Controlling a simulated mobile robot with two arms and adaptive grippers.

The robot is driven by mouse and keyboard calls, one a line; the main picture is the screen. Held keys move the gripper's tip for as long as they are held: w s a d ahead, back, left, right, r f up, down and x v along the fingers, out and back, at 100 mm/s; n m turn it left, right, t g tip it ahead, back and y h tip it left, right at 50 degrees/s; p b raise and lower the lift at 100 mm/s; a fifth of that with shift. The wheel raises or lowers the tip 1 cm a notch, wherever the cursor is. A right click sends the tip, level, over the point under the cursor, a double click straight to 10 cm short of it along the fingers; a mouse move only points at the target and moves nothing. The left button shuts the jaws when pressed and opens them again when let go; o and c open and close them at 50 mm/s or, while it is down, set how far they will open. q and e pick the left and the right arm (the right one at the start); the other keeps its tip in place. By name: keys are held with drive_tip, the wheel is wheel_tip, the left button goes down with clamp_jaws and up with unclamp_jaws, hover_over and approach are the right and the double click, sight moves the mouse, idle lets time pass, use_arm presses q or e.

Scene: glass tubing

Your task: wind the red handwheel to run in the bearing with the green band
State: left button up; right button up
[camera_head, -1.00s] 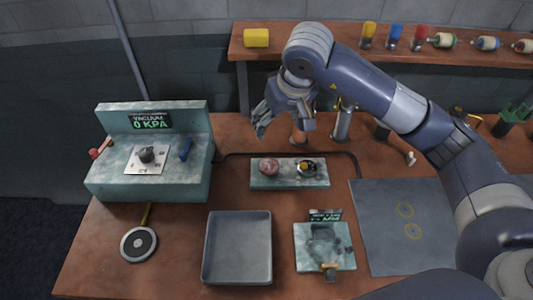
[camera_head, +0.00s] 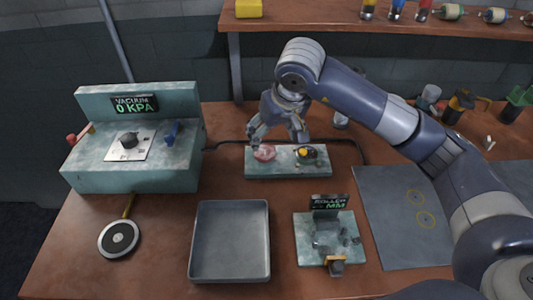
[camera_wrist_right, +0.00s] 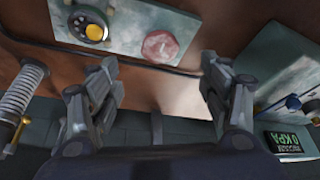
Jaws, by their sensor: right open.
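A round, flat pinkish-red disc (camera_head: 264,153) lies on a pale green plate (camera_head: 288,173) in the middle of the bench; it shows larger in the wrist view (camera_wrist_right: 160,46). A red knob (camera_head: 71,139) also sticks out from the left of the vacuum box. I cannot tell for certain which is the handwheel. My right gripper (camera_head: 276,136) is open and empty, just behind and above the plate, with its fingers apart (camera_wrist_right: 158,68) in the wrist view. No green band can be made out on a bearing. My left gripper is not in view.
A dark round fitting with a yellow centre (camera_head: 307,152) shares the plate. The vacuum box (camera_head: 150,178) reads 0 KPA. A grey tray (camera_head: 230,278), a roller unit (camera_head: 308,256) and a dark mat (camera_head: 390,235) lie in front. A shelf (camera_head: 360,22) runs behind.

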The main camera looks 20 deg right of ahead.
sight(266, 151)
drive_tip(key=p+x, duration=0.1)
drive_tip(key=x, duration=0.7)
drive_tip(key=shift+w+f+p, duration=0.1)
drive_tip(key=shift+f+p, duration=0.2)
drive_tip(key=shift+p, duration=0.05)
drive_tip(key=shift+w+f, duration=0.25)
drive_tip(key=shift+f, duration=0.4)
drive_tip(key=c, duration=1.1)
